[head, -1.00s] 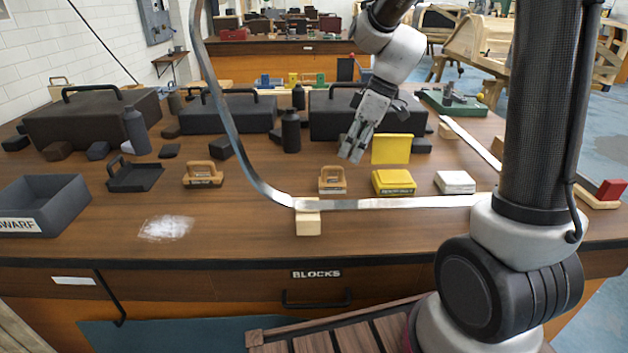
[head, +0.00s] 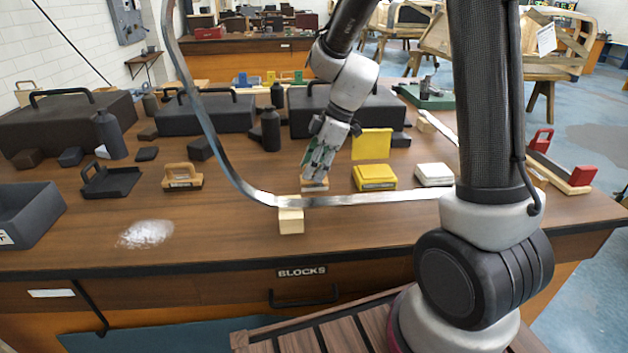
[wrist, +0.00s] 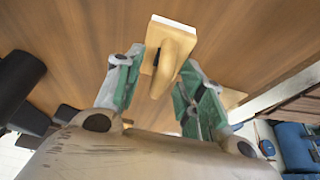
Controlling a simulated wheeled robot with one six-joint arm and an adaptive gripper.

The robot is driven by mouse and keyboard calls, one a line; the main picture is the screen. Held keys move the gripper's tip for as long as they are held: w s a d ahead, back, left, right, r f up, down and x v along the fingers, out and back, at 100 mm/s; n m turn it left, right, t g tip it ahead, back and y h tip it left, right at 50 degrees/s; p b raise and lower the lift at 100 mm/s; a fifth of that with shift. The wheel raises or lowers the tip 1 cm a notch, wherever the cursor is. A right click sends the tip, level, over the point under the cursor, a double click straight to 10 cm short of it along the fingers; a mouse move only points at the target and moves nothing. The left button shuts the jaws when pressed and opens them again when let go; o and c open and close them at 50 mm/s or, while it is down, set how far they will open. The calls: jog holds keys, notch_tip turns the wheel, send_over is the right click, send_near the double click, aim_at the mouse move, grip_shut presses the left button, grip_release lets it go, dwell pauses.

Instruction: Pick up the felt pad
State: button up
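The felt pad looks to be the pale wooden block with a handle and a whitish base edge (head: 314,186). It sits on the bench behind the metal strip, partly hidden by my gripper in the head view. My gripper (head: 317,166) points down at it from above. In the wrist view the pad's wooden handle (wrist: 172,60) lies between the two green-faced fingers (wrist: 158,72). The fingers are apart, with space visible on both sides of the handle. I cannot tell how far the fingertips are above the bench.
A similar, darker handled block (head: 182,178) stands to the left. A yellow pad stack (head: 374,178) and a white stack (head: 434,175) stand to the right. A bent metal strip (head: 350,200) runs in front, over a wooden block (head: 291,220). Dark boxes stand behind.

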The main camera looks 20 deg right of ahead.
grip_shut()
dwell(0.3)
notch_tip(320, 180, up, 10)
jog(key=shift+f, duration=0.1)
dwell(0.3)
